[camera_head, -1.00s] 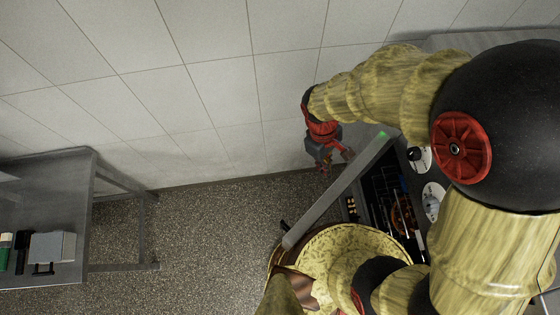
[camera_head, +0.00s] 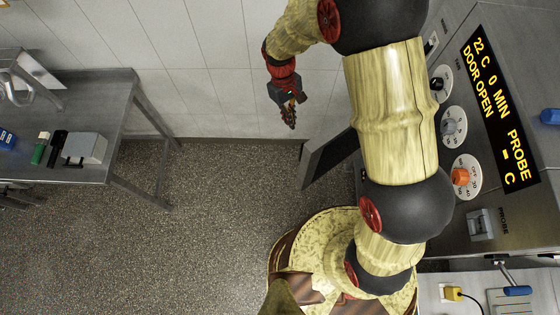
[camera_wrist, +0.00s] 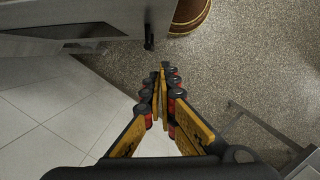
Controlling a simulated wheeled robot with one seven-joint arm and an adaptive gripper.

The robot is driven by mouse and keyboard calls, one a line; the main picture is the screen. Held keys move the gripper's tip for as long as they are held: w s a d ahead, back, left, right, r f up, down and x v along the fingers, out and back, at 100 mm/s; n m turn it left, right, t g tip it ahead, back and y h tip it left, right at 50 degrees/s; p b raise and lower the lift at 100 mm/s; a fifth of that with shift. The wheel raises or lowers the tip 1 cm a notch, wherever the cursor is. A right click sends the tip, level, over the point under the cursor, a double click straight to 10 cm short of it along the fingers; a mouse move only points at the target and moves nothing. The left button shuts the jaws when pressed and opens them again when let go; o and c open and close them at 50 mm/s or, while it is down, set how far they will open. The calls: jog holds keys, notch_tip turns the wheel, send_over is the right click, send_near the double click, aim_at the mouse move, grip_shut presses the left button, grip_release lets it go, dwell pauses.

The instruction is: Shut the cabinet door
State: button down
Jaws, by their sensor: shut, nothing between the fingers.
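The cabinet is a steel oven-like unit (camera_head: 465,60) on the right, with knobs and a display reading "DOOR OPEN". Its grey door (camera_head: 321,150) stands out from the front, left of my arm; my arm hides part of it and the interior. In the wrist view a grey panel, which looks like the door (camera_wrist: 75,17), is at the top left, with a dark handle-like piece (camera_wrist: 149,38) at its end. My gripper (camera_head: 290,122) is shut and empty, up and left of the door, apart from it. Its fingers (camera_wrist: 164,85) meet in the wrist view.
A tiled wall (camera_head: 215,95) is behind. The speckled floor (camera_head: 220,210) between table and cabinet is clear.

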jog(key=s+d+f+p, duration=0.3)
jog(key=s+f, duration=0.2)
jog(key=f, duration=0.4)
jog(key=shift+s+d+f+p, duration=0.15)
jog(key=shift+s+f+p, duration=0.1)
jog(key=shift+f+p, duration=0.05)
jog(key=shift+s+d, duration=0.1)
jog(key=shift+d, duration=0.05)
